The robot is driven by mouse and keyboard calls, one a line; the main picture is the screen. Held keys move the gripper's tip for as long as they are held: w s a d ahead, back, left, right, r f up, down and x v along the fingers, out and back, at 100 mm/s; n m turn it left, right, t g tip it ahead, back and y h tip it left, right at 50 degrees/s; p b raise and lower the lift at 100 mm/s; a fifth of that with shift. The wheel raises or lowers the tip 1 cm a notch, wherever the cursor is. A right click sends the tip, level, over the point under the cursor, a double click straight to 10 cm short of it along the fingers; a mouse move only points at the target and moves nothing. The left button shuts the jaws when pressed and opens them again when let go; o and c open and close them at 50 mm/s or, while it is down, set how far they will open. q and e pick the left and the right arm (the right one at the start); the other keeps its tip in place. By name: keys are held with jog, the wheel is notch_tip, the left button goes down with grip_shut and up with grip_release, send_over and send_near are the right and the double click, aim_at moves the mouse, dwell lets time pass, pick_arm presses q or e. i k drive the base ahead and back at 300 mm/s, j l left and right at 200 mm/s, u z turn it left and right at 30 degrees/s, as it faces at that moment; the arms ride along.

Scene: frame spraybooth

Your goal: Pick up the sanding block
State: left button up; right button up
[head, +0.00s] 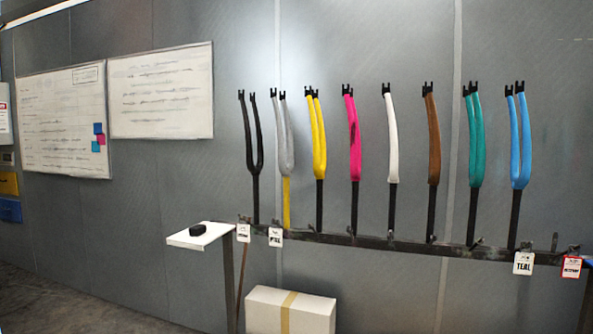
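A small black block (197,230), which looks like the sanding block, lies on a small white shelf (181,241) left of the middle in the head view. The shelf juts out at the left end of a dark rail. Neither of my grippers shows in this view, and nothing touches the block.
Several bicycle forks in different colours, such as a yellow one (318,130), stand upright along the dark rail (400,246). A taped white box (268,312) sits below. Whiteboards (160,92) hang on the grey wall. Floor left of the shelf is clear.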

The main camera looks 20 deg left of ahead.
aim_at(195, 231)
jog(key=i+j, duration=0.15)
jog(key=j, duration=0.2)
jog(key=i+j, duration=0.2)
jog(key=j, duration=0.15)
jog(key=i+j, duration=0.15)
jog(key=j, duration=0.2)
jog(key=i+j, duration=0.15)
jog(key=j, duration=0.2)
jog(key=i+j, duration=0.2)
jog(key=j, duration=0.15)
jog(key=z, duration=0.05)
